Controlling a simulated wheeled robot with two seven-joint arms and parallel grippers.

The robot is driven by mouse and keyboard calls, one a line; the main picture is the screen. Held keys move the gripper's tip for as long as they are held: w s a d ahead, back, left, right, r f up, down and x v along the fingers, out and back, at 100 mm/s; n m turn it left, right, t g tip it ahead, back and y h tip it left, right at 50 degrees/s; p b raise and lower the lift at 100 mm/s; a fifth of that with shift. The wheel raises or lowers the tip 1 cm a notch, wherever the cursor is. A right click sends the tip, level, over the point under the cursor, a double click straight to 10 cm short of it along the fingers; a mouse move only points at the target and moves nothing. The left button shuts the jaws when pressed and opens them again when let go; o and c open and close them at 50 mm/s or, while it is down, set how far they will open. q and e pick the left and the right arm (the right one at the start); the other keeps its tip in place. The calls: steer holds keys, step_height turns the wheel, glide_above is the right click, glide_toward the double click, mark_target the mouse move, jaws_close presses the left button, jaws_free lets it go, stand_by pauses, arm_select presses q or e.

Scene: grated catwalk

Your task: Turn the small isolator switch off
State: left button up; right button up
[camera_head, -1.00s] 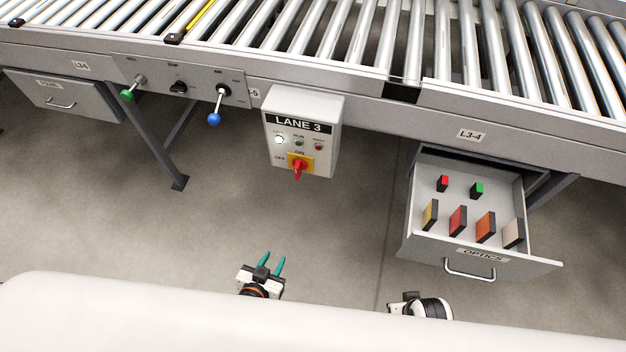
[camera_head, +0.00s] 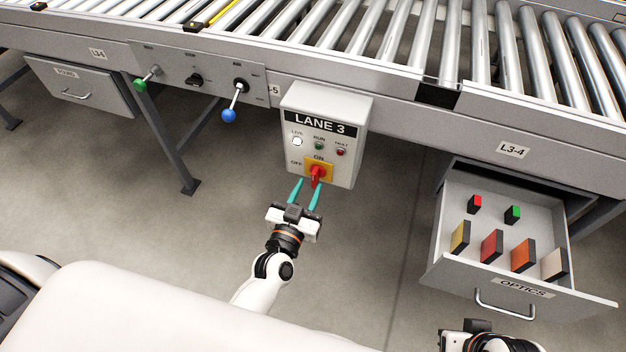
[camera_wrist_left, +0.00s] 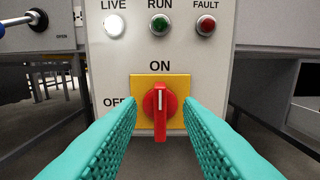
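The isolator switch is a red rotary handle (camera_head: 316,175) on a yellow plate (camera_wrist_left: 178,83), low on the grey LANE 3 box (camera_head: 335,100). In the left wrist view the red handle (camera_wrist_left: 160,112) stands upright, its white mark pointing up to ON. OFF is lettered to its left and partly hidden by a finger. My left gripper (camera_head: 306,192) is open just in front of the switch. Its teal fingers point at the box, one on each side of the handle, with gaps visible. My right gripper (camera_head: 468,335) is at the lower right edge; its fingers cannot be made out.
The LIVE lamp (camera_wrist_left: 114,25) glows white; the RUN lamp (camera_wrist_left: 160,26) is green, the FAULT lamp (camera_wrist_left: 206,26) dark red. An open OPTICS drawer (camera_head: 520,288) juts out at right. Green (camera_head: 141,84) and blue (camera_head: 229,116) knobbed levers are at upper left.

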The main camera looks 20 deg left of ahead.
mark_target(313, 179)
arm_select(q)
steer(key=shift+w+d, duration=0.1)
steer(key=shift+w, duration=1.75)
jaws_close()
